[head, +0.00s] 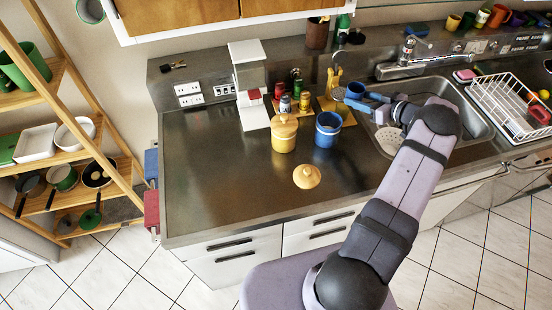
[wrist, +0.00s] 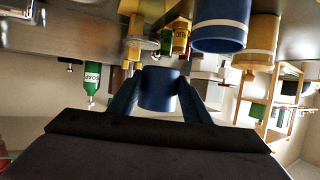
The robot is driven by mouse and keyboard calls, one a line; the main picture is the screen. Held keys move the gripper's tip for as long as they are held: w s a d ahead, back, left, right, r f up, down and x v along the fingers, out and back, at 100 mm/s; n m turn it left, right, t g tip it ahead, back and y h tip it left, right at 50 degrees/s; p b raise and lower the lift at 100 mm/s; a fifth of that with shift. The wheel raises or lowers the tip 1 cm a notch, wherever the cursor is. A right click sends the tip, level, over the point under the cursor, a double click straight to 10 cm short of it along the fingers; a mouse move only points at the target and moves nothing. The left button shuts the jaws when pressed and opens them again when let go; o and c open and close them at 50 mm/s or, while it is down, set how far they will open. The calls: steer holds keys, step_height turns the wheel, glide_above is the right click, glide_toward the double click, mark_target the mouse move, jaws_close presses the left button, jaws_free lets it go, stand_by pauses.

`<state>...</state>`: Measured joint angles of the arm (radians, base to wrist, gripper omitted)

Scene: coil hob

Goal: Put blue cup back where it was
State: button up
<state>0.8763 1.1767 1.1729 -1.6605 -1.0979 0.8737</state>
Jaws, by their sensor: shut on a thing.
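My gripper (head: 366,97) is shut on the blue cup (head: 355,90) and holds it above the counter by the sink's left edge. In the wrist view, which looks upside down, the blue cup (wrist: 158,88) sits between the two dark fingers (wrist: 158,97). A row of coloured cups (head: 482,18) stands on the back ledge at the upper right, well to the right of my gripper. The cup's far side is hidden.
A blue canister (head: 328,131) and a yellow canister (head: 284,136) stand left of my gripper. A yellow lid (head: 306,177) lies on the counter in front. The faucet (head: 406,52), sink and dish rack (head: 508,100) are to the right. The counter's left part is clear.

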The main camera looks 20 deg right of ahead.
steer(key=w+a+r+n+g+y+b, duration=0.1)
steer(key=w+a+r+n+y+b, duration=0.15)
steer(key=w+a+b, duration=0.5)
steer(key=s+a+b, duration=0.1)
steer(key=s+a, duration=0.1)
steer(key=a, duration=0.5)
steer(key=s+a+f+n+g+y+b, duration=0.1)
steer(key=s+a, duration=0.1)
steer(key=a, duration=0.5)
steer(key=s+a+n+g+b, duration=0.1)
steer(key=s+a, duration=0.1)
steer(key=a, duration=0.5)
steer(key=shift+s+a+f+y+b, duration=0.2)
steer(key=shift+s+a+y+b, duration=0.05)
steer(key=shift+s+y+b, duration=0.15)
glide_above(267, 175)
step_height(267, 175, down, 6)
steer(key=shift+w+f+n+g+y, duration=0.15)
steer(key=shift+f+n+g+y, duration=0.1)
steer(key=shift+n+g, duration=0.1)
steer(key=shift+f+p, duration=0.95)
steer(key=shift+f, duration=4)
